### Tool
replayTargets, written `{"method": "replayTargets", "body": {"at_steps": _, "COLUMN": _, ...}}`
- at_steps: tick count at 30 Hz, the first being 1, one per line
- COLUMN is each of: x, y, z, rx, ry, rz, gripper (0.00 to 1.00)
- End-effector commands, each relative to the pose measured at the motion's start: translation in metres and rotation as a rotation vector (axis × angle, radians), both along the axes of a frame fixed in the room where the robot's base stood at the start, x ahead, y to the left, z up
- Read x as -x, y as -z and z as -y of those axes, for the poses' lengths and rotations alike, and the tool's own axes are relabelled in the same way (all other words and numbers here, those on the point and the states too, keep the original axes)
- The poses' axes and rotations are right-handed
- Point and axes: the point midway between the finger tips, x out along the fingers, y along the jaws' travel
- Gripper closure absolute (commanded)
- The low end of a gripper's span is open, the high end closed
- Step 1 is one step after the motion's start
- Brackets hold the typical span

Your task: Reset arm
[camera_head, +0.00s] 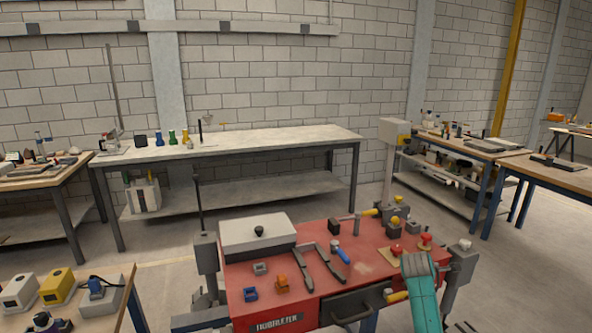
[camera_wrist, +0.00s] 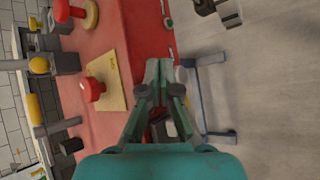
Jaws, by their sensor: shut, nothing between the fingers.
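My gripper (camera_wrist: 159,70) is shut and empty in the wrist view, with its fingertips together over the front edge of the red workbench (camera_wrist: 120,30). A tan board with a red knob (camera_wrist: 95,90) lies on the bench just left of the fingers. In the head view, my teal arm (camera_head: 420,290) reaches in at the right front corner of the red workbench (camera_head: 372,265). Its fingertips cannot be made out there.
On the bench stand a white-lidded box (camera_head: 258,236), a dark forked tool (camera_head: 318,266), a blue-handled tool (camera_head: 340,252) and small blocks. A dark drawer (camera_head: 352,306) is in the bench front. Open floor (camera_head: 530,270) lies at right. A long grey table (camera_head: 240,147) stands behind.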

Motion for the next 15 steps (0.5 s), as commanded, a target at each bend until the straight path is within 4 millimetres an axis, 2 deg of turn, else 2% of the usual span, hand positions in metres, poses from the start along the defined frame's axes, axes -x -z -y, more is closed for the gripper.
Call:
{"method": "replayTargets", "body": {"at_steps": 1, "x": 0.012, "y": 0.025, "z": -0.008, "rx": -0.023, "ry": 0.005, "rz": 0.019, "gripper": 1.0}}
{"method": "replayTargets", "body": {"at_steps": 6, "x": 0.049, "y": 0.087, "z": -0.033, "rx": -0.109, "ry": 0.031, "rz": 0.109, "gripper": 1.0}}
{"method": "replayTargets", "body": {"at_steps": 11, "x": 0.092, "y": 0.137, "z": -0.057, "rx": -0.197, "ry": 0.058, "rz": 0.19, "gripper": 1.0}}
{"method": "replayTargets", "body": {"at_steps": 15, "x": 0.134, "y": 0.174, "z": -0.077, "rx": -0.282, "ry": 0.084, "rz": 0.257, "gripper": 1.0}}
